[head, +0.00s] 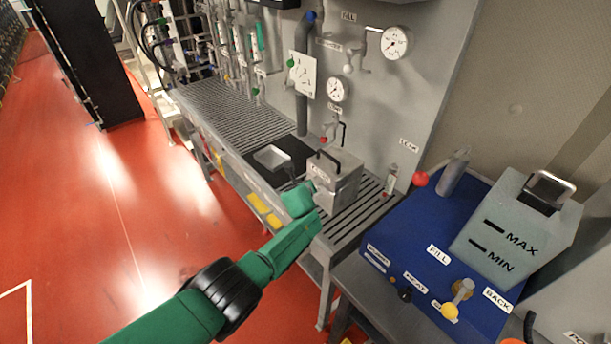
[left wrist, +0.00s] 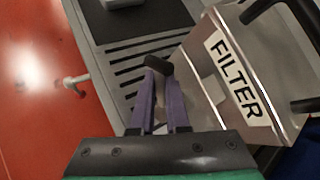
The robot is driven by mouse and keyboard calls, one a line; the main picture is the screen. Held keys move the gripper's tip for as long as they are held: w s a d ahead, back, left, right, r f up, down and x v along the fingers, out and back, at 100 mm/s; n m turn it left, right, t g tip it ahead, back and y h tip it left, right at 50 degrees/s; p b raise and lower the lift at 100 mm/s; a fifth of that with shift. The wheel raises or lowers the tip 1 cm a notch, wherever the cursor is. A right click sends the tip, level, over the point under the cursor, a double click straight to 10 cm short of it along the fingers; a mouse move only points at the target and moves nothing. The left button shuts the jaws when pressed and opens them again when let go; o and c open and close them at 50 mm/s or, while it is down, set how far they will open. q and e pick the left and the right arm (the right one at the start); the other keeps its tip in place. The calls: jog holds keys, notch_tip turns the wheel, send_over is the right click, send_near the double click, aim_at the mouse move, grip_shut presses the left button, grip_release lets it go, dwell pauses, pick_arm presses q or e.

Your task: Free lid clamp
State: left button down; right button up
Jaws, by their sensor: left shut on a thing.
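The filter box (head: 335,174) is a grey metal box with a black handle on its lid, standing on the slatted bench. In the left wrist view its wall (left wrist: 219,92) carries a FILTER label. My left gripper (head: 306,190) is at the box's near left side. In the left wrist view its purple fingers (left wrist: 161,100) are close together, shut on a small dark clamp handle (left wrist: 157,64) beside the box wall. The rest of the clamp is mostly hidden by the fingers. My right gripper is in neither view.
A shallow metal tray (head: 272,157) lies on a black mat (head: 292,152) left of the box. A blue unit (head: 408,252) with a MAX/MIN tank (head: 515,232) stands to the right. Gauges and pipes line the panel behind. Red floor (head: 130,220) is clear at left.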

pick_arm(q)
jog(key=shift+w+a+g+h, duration=0.1)
jog(key=shift+g+h, duration=0.2)
jog(key=shift+w+a+f+n+g, duration=0.1)
jog(key=shift+f+n+g, duration=0.2)
jog(key=shift+n, duration=0.1)
notch_tip(320, 180, down, 2)
jog(key=n+g+h+b, duration=0.1)
jog(key=g+h+b, duration=0.1)
jog(key=b, duration=0.5)
jog(key=shift+w+a+f, duration=0.1)
jog(key=shift+w+a, duration=0.05)
jog(key=g+h+b, duration=0.1)
jog(key=b, duration=0.6)
jog(key=n+g+h+b, duration=0.1)
jog(key=b, duration=0.6)
jog(key=shift+f, duration=0.3)
jog(key=shift+r+b, duration=0.15)
jog(key=shift+b, duration=0.4)
jog(key=shift+r, duration=0.1)
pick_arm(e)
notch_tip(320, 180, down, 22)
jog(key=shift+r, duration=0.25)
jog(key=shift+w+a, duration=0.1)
pick_arm(q)
jog(key=c, duration=1.2)
grip_release()
